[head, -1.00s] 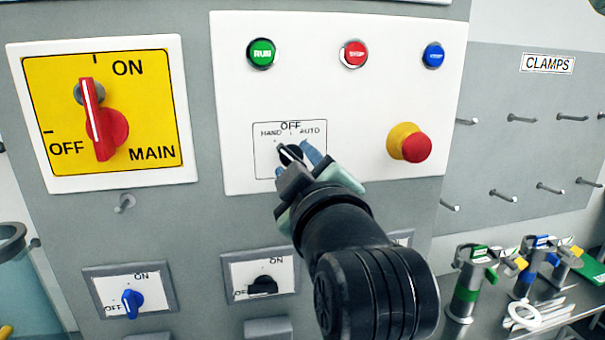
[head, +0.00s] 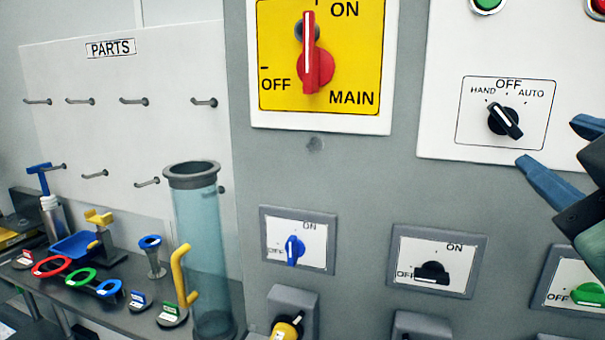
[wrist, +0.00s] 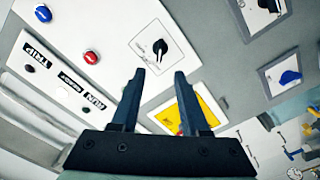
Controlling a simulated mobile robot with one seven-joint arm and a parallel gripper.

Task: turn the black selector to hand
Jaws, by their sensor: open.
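The black selector (head: 504,121) sits on a small plate marked HAND, OFF and AUTO on the white panel. Its white pointer line runs from upper left to lower right, with the upper-left end toward HAND. My gripper (head: 555,156) is at the right edge of the head view, open, empty and apart from the selector, below and to its right. In the wrist view the selector (wrist: 160,48) shows ahead of the two spread fingers of my gripper (wrist: 158,78), with nothing between them.
The yellow main switch (head: 315,65) with its red handle is left of the selector. A blue switch (head: 294,250), a black switch (head: 432,272) and a green switch (head: 588,293) are below. Parts and a clear tube (head: 200,250) stand at left.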

